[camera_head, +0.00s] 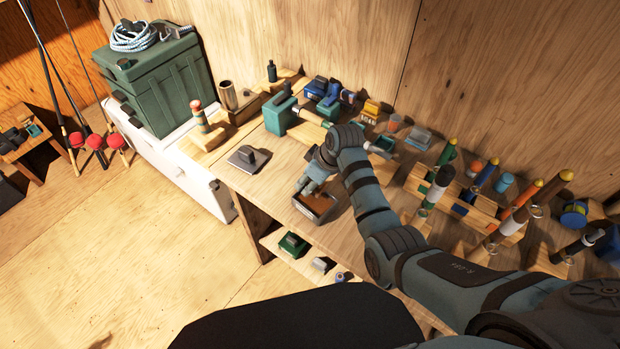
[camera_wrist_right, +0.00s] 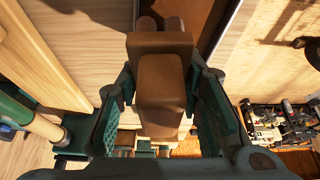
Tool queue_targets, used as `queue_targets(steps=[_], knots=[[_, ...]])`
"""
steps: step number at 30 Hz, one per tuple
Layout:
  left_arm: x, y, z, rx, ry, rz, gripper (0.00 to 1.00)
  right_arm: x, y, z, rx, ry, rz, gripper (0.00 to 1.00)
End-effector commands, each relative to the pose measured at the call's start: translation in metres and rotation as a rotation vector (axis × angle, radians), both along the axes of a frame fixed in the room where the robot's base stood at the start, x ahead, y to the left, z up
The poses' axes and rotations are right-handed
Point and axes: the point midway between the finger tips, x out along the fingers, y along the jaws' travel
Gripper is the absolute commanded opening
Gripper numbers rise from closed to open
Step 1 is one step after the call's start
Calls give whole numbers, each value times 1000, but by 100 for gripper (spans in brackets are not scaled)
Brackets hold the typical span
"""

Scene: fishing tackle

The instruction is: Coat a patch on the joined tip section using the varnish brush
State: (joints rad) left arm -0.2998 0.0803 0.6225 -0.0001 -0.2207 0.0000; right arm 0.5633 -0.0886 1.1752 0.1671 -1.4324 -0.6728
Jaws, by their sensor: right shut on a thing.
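My right gripper (camera_head: 310,188) is low over a dark tray (camera_head: 318,208) with a brown bottom, near the bench's front edge. In the right wrist view the gripper (camera_wrist_right: 160,110) is shut on a brown, block-shaped handle (camera_wrist_right: 162,85), which I take for the varnish brush. The brush's far end reaches toward the tray (camera_wrist_right: 208,25) and is hidden. A cream rod (camera_head: 309,116), likely the joined tip section, lies behind the gripper with one end at a teal block (camera_head: 279,117). The rod also shows in the right wrist view (camera_wrist_right: 28,110). My left gripper is not in view.
A grey plate with a dark knob (camera_head: 248,158) lies left of the tray. Wooden racks with upright rod handles (camera_head: 437,188) stand at right. Small boxes (camera_head: 328,92) line the back. A green tackle box (camera_head: 160,85) stands at left.

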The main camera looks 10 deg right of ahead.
Motion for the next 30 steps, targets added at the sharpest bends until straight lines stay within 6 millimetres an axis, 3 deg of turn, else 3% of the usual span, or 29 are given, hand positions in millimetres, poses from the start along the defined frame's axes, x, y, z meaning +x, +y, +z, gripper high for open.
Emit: queue_targets(steps=[4, 14, 30], knots=[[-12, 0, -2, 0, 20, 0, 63, 0, 0, -1, 1, -1, 0, 0], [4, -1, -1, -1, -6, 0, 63, 0, 0, -3, 0, 0, -1, 0], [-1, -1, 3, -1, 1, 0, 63, 0, 0, -3, 1, -1, -1, 0]])
